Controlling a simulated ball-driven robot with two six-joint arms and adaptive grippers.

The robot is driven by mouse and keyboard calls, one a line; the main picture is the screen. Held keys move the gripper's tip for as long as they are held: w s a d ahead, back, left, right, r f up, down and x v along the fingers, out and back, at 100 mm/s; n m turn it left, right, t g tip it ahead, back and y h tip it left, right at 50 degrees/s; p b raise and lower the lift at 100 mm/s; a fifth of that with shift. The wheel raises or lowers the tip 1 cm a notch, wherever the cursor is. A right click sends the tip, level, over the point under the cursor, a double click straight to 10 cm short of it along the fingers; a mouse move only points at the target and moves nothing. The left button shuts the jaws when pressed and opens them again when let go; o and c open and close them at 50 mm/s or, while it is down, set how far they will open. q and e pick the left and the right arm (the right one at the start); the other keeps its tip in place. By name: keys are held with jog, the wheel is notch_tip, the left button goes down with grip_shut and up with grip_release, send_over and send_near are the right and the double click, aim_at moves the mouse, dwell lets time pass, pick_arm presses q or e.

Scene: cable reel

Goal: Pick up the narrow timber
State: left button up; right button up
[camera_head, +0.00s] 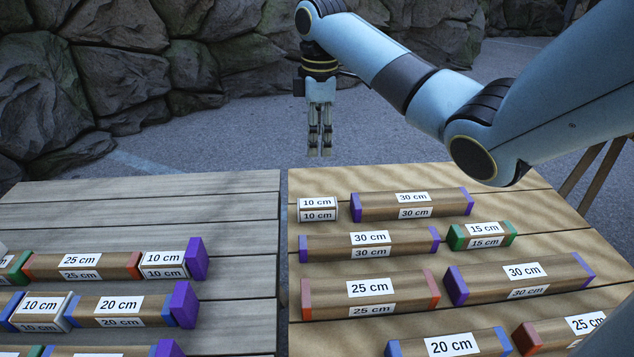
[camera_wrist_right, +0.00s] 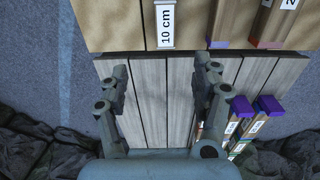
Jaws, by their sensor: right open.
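Several timbers with length labels and coloured ends lie on two plank tables; I cannot tell which one is meant by narrow. On the right table are a 10 cm timber (camera_head: 318,209), a 30 cm timber (camera_head: 370,244) with purple ends, a green-ended 15 cm timber (camera_head: 482,235), a red-ended 25 cm timber (camera_head: 370,292) and others. My right gripper (camera_head: 320,154) hangs pointing down beyond the far edge of the right table, apart from all timbers. In the right wrist view its fingers (camera_wrist_right: 162,75) are spread and empty, with a 10 cm timber (camera_wrist_right: 165,22) ahead.
The right table (camera_head: 590,235) and the left table (camera_head: 110,205) stand side by side with a narrow gap. The left one bears joined timbers with tall purple end blocks (camera_head: 196,258). Its far part is clear. A rock wall (camera_head: 130,75) stands behind.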

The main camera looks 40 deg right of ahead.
jog(key=b, duration=0.6)
send_over(317, 202)
jog(key=f, duration=0.8)
jog(key=shift+d+f, duration=0.1)
jog(key=shift+d, duration=0.15)
notch_tip(317, 202, down, 5)
jog(key=shift+f+b, duration=0.2)
jog(key=shift+b, duration=0.45)
jog(key=f, duration=0.1)
jog(key=f+b, duration=0.1)
jog(key=f, duration=0.1)
jog(key=f+b, duration=0.1)
jog(key=f, duration=0.1)
jog(key=shift+a+f, duration=0.1)
jog(key=shift+a, duration=0.2)
jog(key=shift+c, duration=0.2)
jog(key=c, duration=1.2)
pick_arm(q)
notch_tip(317, 202, down, 10)
jog(key=s, duration=0.2)
jog(key=shift+s+a+g, duration=0.25)
jog(key=shift+a+g, duration=0.05)
jog(key=shift+a, duration=0.1)
jog(key=shift+r, duration=0.1)
